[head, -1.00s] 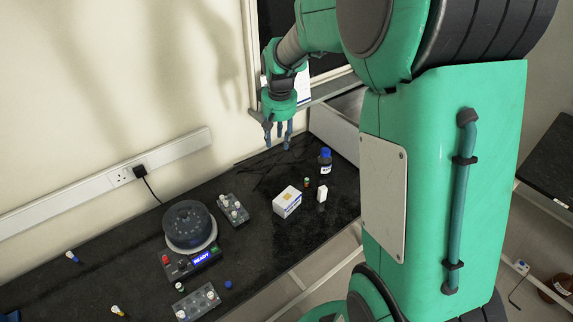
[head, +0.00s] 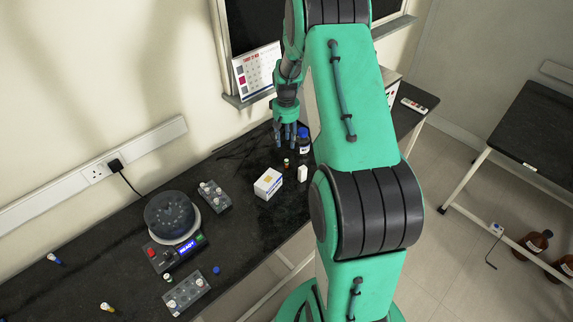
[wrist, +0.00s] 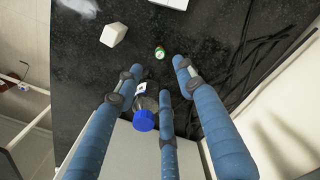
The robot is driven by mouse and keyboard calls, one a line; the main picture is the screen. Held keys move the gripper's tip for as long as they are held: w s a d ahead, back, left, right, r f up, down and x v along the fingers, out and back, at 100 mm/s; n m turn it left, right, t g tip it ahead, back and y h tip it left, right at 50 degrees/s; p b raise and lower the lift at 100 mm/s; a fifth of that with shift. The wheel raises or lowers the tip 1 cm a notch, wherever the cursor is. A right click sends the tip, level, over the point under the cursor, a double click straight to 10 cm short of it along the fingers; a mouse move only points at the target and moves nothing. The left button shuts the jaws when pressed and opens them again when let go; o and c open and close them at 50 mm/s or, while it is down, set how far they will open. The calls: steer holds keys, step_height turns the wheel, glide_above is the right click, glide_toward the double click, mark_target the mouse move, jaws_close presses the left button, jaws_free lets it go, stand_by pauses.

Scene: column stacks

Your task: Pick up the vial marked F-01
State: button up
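Several small vials are in view, but I cannot read any marking, so I cannot tell which is F-01. One vial with red and green on it (head: 286,163) stands alone near my gripper (head: 288,143); it also shows in the wrist view (wrist: 160,52), beyond the fingertips. Other vials lie on the bench at the left, one with a blue end (head: 54,259) and one with a yellowish end (head: 108,307). More stand in the back rack (head: 218,204) and the front rack (head: 190,297). My gripper is open, its three fingers spread (wrist: 160,78) and empty above the bench.
A blue-capped bottle (head: 304,146) stands close beside my fingers; in the wrist view its cap (wrist: 143,120) shows between them. A white block (head: 303,174), a white box (head: 268,184) and a round machine reading READY (head: 170,217) stand along the black bench (head: 240,235).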

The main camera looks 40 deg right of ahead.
mark_target(287, 161)
steer(key=shift+f, duration=0.1)
steer(key=shift+f+b, duration=0.55)
steer(key=shift+f, duration=3.65)
steer(key=shift+d+f+b, duration=0.15)
steer(key=shift+f+b, duration=0.3)
steer(key=shift+f, duration=2.15)
steer(key=shift+c, duration=0.5)
steer(key=c, duration=0.8)
